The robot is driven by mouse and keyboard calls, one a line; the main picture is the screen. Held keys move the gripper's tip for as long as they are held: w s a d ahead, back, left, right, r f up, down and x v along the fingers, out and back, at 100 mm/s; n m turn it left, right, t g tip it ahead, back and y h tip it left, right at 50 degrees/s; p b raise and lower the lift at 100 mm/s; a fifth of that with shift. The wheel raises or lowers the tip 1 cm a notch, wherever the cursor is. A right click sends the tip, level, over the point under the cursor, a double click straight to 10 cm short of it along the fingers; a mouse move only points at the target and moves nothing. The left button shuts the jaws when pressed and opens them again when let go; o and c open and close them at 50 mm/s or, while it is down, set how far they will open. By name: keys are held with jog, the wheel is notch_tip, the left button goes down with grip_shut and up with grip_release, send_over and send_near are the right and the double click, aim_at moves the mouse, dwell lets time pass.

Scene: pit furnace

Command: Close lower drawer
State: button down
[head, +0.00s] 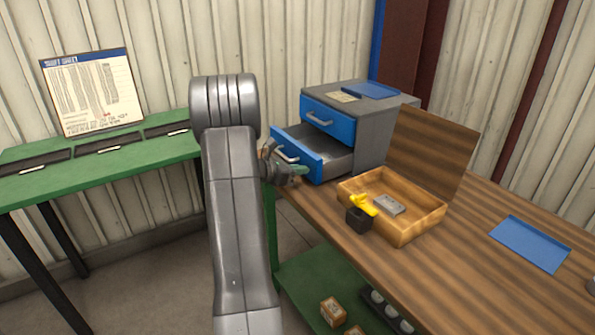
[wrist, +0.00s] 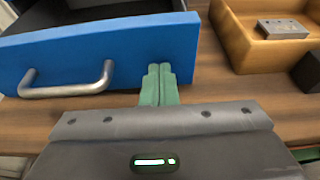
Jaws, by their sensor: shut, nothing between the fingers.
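The lower drawer (head: 301,151) of the grey cabinet (head: 376,125) is pulled out. It has a blue front with a grey bar handle. The upper drawer (head: 328,117) is shut. My gripper (head: 301,170) is at the right part of the lower drawer's front, its green fingers together with nothing between them. In the wrist view my fingertips (wrist: 160,72) reach the lower right of the blue front (wrist: 100,55), right of the handle (wrist: 66,88). I cannot tell whether they touch it.
A wooden tray (head: 433,222) right of the drawer holds a grey block (head: 388,204). A yellow item (head: 362,204) and a black block (head: 359,219) are at its near side. A blue sheet (head: 530,244) lies farther right. A brown board (head: 433,150) stands behind the tray.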

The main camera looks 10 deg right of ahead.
jog(key=w+d, duration=0.1)
jog(key=d, duration=0.3)
jog(key=w+d+b, duration=0.1)
jog(key=w+d, duration=0.1)
jog(key=d, duration=0.2)
jog(key=w+d, duration=0.1)
jog(key=d, duration=0.3)
jog(key=shift+w+d+b, duration=0.25)
jog(key=shift+d+b, duration=0.05)
jog(key=shift+b, duration=0.05)
jog(key=shift+r, duration=0.2)
jog(key=shift+a+f, duration=0.1)
jog(key=shift+a, duration=0.3)
jog(key=v, duration=0.9)
jog(key=f+v, duration=0.1)
jog(key=v, duration=0.3)
jog(key=shift+s+a+b, duration=0.25)
jog(key=shift+a+b, duration=0.05)
jog(key=x, duration=0.9)
jog(key=r+x, duration=0.1)
jog(key=x, duration=0.3)
jog(key=shift+w+d+f, duration=0.1)
jog(key=shift+w+d, duration=0.1)
jog(key=shift+d, duration=0.25)
